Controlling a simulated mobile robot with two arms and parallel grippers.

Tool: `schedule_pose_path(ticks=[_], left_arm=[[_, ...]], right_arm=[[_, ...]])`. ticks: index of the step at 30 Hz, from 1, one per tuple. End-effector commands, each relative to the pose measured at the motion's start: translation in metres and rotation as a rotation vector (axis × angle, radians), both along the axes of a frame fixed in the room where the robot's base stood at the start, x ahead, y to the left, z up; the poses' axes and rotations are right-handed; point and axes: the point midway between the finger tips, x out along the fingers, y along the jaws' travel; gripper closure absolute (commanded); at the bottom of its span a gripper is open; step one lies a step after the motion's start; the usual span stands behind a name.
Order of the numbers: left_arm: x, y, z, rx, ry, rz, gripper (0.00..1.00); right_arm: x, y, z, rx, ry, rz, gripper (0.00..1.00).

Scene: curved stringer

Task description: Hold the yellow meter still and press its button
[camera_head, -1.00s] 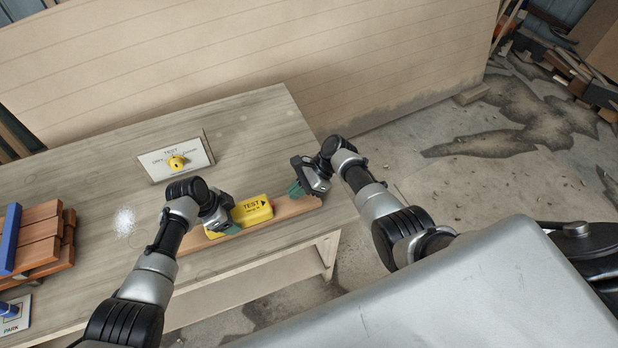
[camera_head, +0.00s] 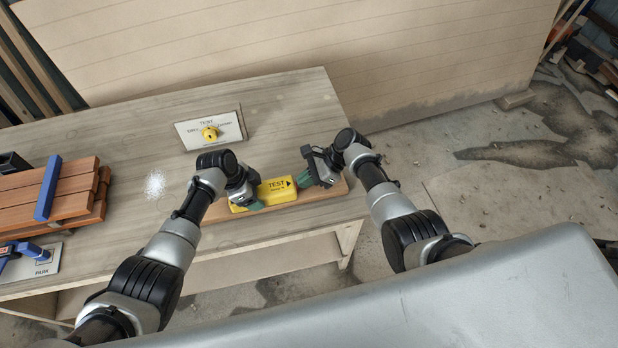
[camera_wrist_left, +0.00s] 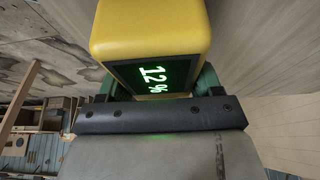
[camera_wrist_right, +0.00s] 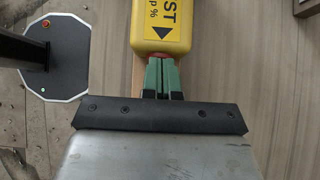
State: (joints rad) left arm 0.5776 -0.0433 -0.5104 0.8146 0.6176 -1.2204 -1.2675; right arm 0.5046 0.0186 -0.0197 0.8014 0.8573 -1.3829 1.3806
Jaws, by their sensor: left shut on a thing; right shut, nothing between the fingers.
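The yellow meter (camera_head: 277,190) lies on a wooden strip (camera_head: 335,188) at the bench's front edge, its TEST label and arrow facing up. My left gripper (camera_head: 250,200) is shut on the meter's left end. In the left wrist view the meter (camera_wrist_left: 150,30) sits between the green fingers, its green display reading 12 %. My right gripper (camera_head: 300,180) is shut and empty at the meter's right end. In the right wrist view its fingertips (camera_wrist_right: 161,62) meet the red button (camera_wrist_right: 160,55), mostly hidden; I cannot tell whether it is pressed in.
Stacked brown boards (camera_head: 75,190) under a blue bar (camera_head: 48,188) and a PARK plate (camera_head: 42,262) are at the left. The bench middle is mostly clear.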

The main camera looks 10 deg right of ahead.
Motion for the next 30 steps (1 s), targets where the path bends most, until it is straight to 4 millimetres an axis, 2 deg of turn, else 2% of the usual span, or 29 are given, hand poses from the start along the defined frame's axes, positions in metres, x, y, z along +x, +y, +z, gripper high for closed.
schedule_pose_path(ticks=[1,3,10,14,17,24,30], left_arm=[[-0.001,-0.009,0.003,-0.016,-0.003,-0.004,0.69],[-0.001,-0.011,0.003,-0.018,-0.003,-0.005,0.69],[-0.001,-0.012,0.003,-0.021,-0.005,-0.006,0.68],[-0.001,-0.011,0.003,-0.021,-0.005,-0.006,0.68],[-0.001,-0.010,0.003,-0.018,-0.004,-0.005,0.68],[0.000,-0.008,0.003,-0.014,-0.004,-0.004,0.68],[0.000,-0.007,0.002,-0.012,-0.002,-0.003,0.68]], right_arm=[[-0.002,0.010,0.002,0.017,0.002,0.011,1.00],[-0.002,0.011,0.002,0.019,0.003,0.014,1.00],[-0.002,0.004,0.002,0.018,0.004,0.013,1.00],[-0.002,-0.018,0.001,0.010,0.003,0.006,1.00],[-0.001,-0.043,0.000,0.002,0.002,0.001,1.00],[0.000,-0.084,0.041,0.002,-0.002,0.001,1.00],[0.000,-0.106,0.062,0.002,-0.001,0.001,1.00]])
